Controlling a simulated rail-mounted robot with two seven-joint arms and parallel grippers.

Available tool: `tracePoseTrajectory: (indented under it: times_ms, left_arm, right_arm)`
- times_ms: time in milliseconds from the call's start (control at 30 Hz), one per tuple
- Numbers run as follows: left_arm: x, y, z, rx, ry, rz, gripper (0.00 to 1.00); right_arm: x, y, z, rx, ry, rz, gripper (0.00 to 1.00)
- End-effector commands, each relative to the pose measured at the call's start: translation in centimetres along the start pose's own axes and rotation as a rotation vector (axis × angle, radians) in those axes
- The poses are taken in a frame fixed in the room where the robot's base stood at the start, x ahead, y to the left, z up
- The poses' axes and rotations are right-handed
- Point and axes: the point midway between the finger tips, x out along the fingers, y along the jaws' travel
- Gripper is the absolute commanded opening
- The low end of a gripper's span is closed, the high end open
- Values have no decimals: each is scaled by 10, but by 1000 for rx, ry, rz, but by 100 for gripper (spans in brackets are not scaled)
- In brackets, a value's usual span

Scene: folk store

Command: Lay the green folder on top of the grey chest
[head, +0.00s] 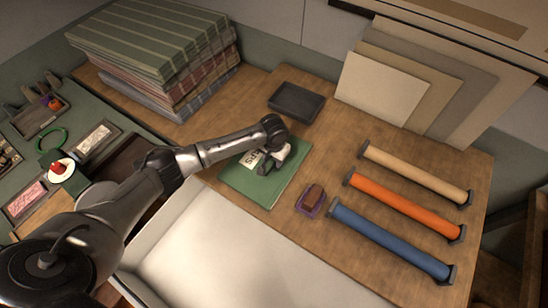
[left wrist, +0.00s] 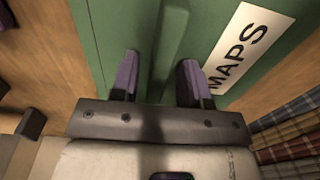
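The green folder (head: 243,182) lies flat on the wooden tabletop, with a white label; in the left wrist view the folder (left wrist: 112,25) shows the label "MAPS" (left wrist: 243,45). My left gripper (head: 271,166) is over the folder's upper part and partly hides its label. In the left wrist view the left gripper's fingers (left wrist: 158,78) stand apart, on either side of a raised green ridge (left wrist: 171,45) on the folder. Whether they touch it is unclear. I cannot pick out a grey chest with certainty. My right gripper is not in view.
A dark tray (head: 297,101) stands behind the folder. A small purple-and-brown item (head: 311,199) and beige, orange (head: 405,205) and blue (head: 390,239) rolls lie to the right. Stacked striped cloths (head: 150,45) stand at left. A pale, box-like surface (head: 240,260) is in front.

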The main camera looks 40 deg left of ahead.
Motion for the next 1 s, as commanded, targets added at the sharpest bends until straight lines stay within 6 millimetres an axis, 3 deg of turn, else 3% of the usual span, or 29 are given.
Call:
tracePoseTrajectory:
  times_ms: [367,800,1000]
  left_arm:
    - [-8,0,0,0,1,0,44]
    - [-84,0,-1,0,2,0,44]
    - [-110,0,-1,1,1,1,44]
  right_arm:
    - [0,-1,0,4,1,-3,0]
    - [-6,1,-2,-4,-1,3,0]
    - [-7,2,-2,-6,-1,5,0]
